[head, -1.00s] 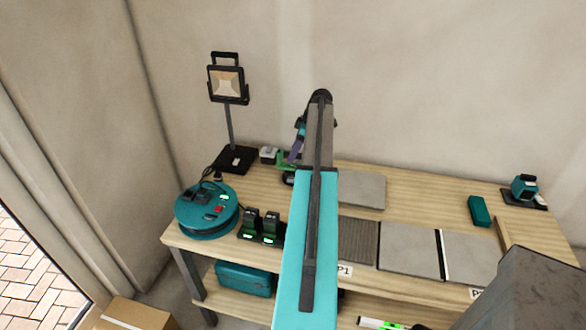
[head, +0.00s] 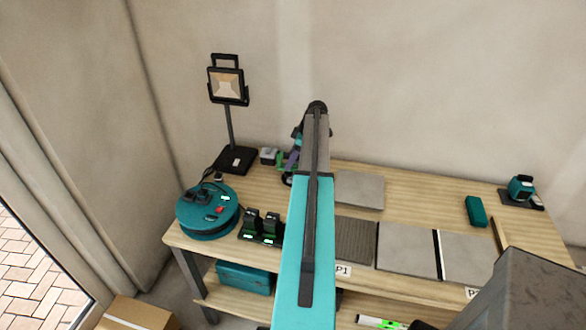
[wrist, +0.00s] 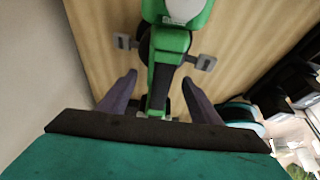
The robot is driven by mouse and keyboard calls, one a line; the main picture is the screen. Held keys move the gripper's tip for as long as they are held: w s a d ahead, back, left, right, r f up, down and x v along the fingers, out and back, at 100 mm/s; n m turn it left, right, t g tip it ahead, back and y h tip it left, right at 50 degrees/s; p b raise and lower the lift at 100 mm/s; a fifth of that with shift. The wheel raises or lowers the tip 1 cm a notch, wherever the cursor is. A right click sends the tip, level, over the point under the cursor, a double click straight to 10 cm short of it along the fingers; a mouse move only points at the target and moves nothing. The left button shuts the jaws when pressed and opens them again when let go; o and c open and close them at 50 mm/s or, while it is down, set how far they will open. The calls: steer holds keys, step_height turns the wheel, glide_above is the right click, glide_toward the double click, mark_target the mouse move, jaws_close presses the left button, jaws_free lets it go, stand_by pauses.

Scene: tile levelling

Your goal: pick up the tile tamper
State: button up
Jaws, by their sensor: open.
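The green and black tool, which looks like the tile tamper (wrist: 165,42), lies ahead of my gripper (wrist: 159,80) in the wrist view. It has a green body, a dark narrow grip and short grey knobs on both sides. My purple fingers are apart, one on each side of the dark grip, with nothing clamped. I cannot tell whether they touch it. In the head view only a bit of the tamper's green (head: 281,158) shows at the back of the bench, mostly hidden by my arm. My gripper (head: 291,164) is partly hidden there too.
The wooden bench (head: 410,195) also holds a work lamp (head: 227,85), a teal cable reel (head: 207,212), black chargers (head: 262,228), grey tiles (head: 408,250) and a teal block (head: 476,211). A wall stands close behind.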

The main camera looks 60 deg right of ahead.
steer(key=shift+p+x, duration=0.35)
steer(key=shift+x, duration=0.85)
steer(key=shift+r, duration=0.1)
steer(key=c, duration=1.2)
